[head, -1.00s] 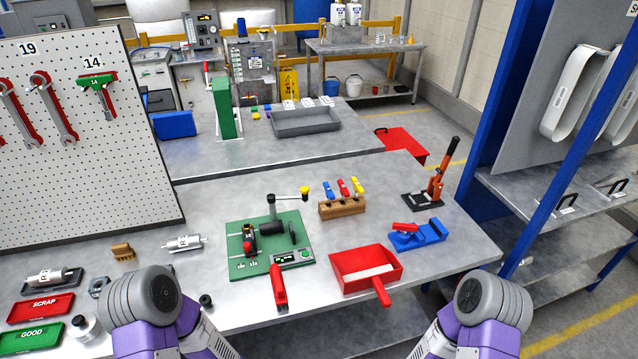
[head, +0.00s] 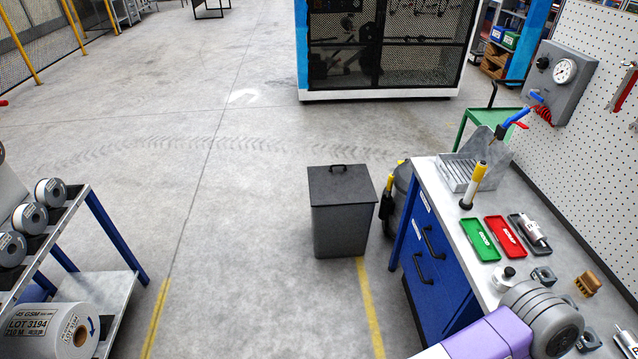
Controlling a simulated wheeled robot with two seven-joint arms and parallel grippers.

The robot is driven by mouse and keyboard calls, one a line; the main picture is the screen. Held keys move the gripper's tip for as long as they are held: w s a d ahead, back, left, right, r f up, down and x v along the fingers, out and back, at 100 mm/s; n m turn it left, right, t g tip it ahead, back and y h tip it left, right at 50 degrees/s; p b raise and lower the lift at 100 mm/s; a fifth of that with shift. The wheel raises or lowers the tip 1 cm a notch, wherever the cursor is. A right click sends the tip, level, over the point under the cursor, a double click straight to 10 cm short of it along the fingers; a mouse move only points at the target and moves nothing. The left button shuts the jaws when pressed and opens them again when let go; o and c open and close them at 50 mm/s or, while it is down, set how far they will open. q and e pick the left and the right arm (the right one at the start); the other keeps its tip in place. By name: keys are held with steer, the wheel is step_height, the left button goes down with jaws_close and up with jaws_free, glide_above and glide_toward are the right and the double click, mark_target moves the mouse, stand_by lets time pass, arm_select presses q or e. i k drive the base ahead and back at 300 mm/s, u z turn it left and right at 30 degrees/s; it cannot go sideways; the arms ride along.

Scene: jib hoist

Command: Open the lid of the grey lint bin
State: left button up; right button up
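The grey lint bin (head: 340,228) stands on the floor just left of the workbench, near the middle of the head view. Its dark lid (head: 342,186) lies flat on top and looks shut. Part of one of my arms, purple and grey, shows at the bottom right over the bench. Neither gripper is in view.
The blue workbench (head: 440,205) with drawers is right of the bin, with a dark round container (head: 402,190) between them. A rack of rolls (head: 118,290) stands at the left. The floor left and in front of the bin is open.

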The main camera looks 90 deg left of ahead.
mark_target(340, 185)
steer(key=u, duration=3.05)
steer(key=i, duration=0.35)
steer(key=u, duration=0.85)
steer(key=i, duration=4.2)
steer(key=z, duration=1.8)
steer(key=i, duration=1.05)
steer(key=z, duration=0.85)
